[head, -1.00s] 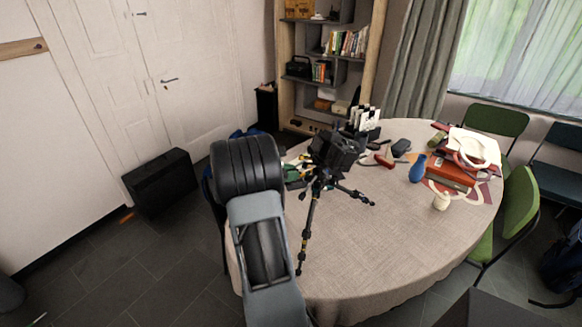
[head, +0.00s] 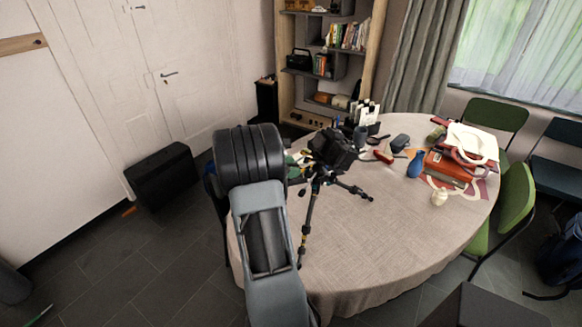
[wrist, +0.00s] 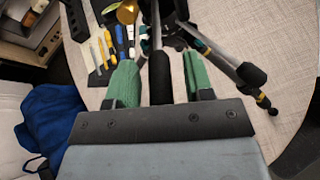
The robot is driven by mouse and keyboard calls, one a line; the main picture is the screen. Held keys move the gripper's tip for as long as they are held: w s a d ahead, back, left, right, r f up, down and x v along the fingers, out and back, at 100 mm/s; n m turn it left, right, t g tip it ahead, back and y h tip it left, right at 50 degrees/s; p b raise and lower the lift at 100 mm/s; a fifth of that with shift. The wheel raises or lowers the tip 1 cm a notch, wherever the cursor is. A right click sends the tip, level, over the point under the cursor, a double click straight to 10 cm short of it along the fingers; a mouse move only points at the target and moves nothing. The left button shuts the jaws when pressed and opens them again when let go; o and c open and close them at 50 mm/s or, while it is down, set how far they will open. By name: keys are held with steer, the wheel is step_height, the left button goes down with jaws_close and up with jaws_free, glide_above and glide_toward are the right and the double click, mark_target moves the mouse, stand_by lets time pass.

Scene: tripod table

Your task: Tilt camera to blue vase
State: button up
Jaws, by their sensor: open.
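A black camera (head: 333,150) sits on a black tripod (head: 308,225) with spread legs on the round table. The blue vase (head: 416,164) stands upright to the camera's right, beside a stack of books. My gripper (wrist: 161,78) has two green fingers, spread apart in the wrist view. A black bar, apparently the tripod head's handle (wrist: 160,82), lies between them, with gaps visible at both sides. In the head view my own arm hides most of the gripper. The camera itself is cut off in the wrist view.
The table (head: 385,225) has a light cloth, clear at the front. Tools (wrist: 108,45) lie near the gripper. Green chairs (head: 515,200) stand at the right.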

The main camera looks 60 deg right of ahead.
steer(key=b+v, duration=0.1)
steer(key=v, duration=1.2)
steer(key=shift+w+a+r, duration=0.2)
steer(key=shift+w+a, duration=0.05)
steer(key=shift+a, duration=0.05)
